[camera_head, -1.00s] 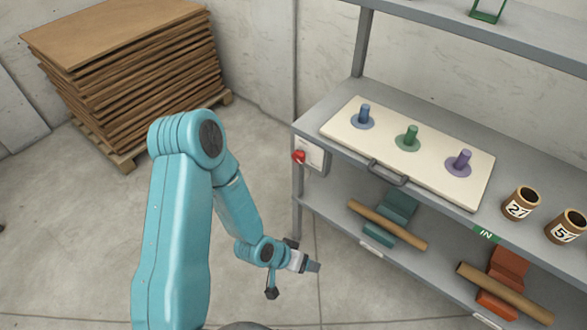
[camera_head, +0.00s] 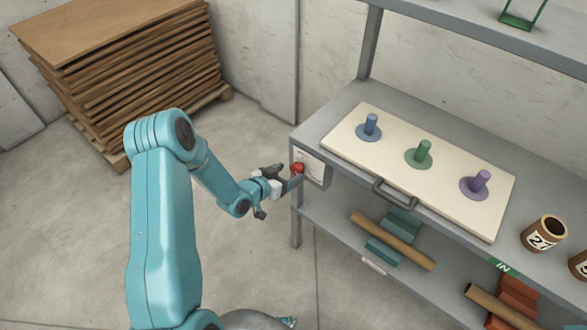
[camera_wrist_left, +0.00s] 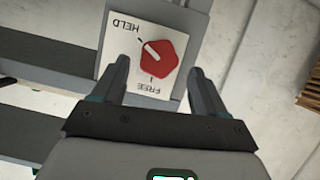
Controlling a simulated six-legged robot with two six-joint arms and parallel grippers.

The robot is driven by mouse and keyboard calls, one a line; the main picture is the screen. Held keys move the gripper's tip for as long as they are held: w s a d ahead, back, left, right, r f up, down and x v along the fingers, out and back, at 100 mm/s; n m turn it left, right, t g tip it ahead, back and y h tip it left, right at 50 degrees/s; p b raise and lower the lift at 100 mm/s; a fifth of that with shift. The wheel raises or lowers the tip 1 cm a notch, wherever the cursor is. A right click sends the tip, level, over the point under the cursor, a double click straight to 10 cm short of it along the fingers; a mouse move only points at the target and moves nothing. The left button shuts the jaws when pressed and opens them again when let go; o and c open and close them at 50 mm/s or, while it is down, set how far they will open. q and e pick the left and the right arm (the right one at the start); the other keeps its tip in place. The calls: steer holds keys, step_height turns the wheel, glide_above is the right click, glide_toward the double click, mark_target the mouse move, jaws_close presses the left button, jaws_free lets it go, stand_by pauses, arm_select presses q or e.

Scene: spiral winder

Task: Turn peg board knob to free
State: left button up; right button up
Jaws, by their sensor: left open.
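The red knob (camera_head: 297,168) sits on a white plate (camera_head: 311,164) at the left front corner of the shelf. In the left wrist view the red knob (camera_wrist_left: 160,58) has a faceted outline. The white plate (camera_wrist_left: 112,62) reads HELD at upper left and FREE at the bottom, and the knob's white mark points toward HELD. My left gripper (camera_head: 288,182) is at the knob in the head view. In the wrist view its open fingers (camera_wrist_left: 160,70) lie either side of the knob with gaps visible. My right gripper is not in view.
The cream peg board (camera_head: 345,145) with blue, green and purple pegs lies on the shelf top, a dark handle (camera_head: 394,196) at its front. Tubes rest on the lower shelf (camera_head: 335,229). A brown cup (camera_head: 543,235) stands right. Stacked boards (camera_head: 120,75) stand back left.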

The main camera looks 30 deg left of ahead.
mark_target(295, 171)
arm_select(q)
steer(key=x, duration=0.3)
steer(key=shift+d, duration=0.2)
steer(key=shift+w+f, duration=0.1)
steer(key=shift+w, duration=0.1)
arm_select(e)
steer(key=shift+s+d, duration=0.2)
arm_select(q)
steer(key=c, duration=1.1)
steer(key=shift+o, duration=0.2)
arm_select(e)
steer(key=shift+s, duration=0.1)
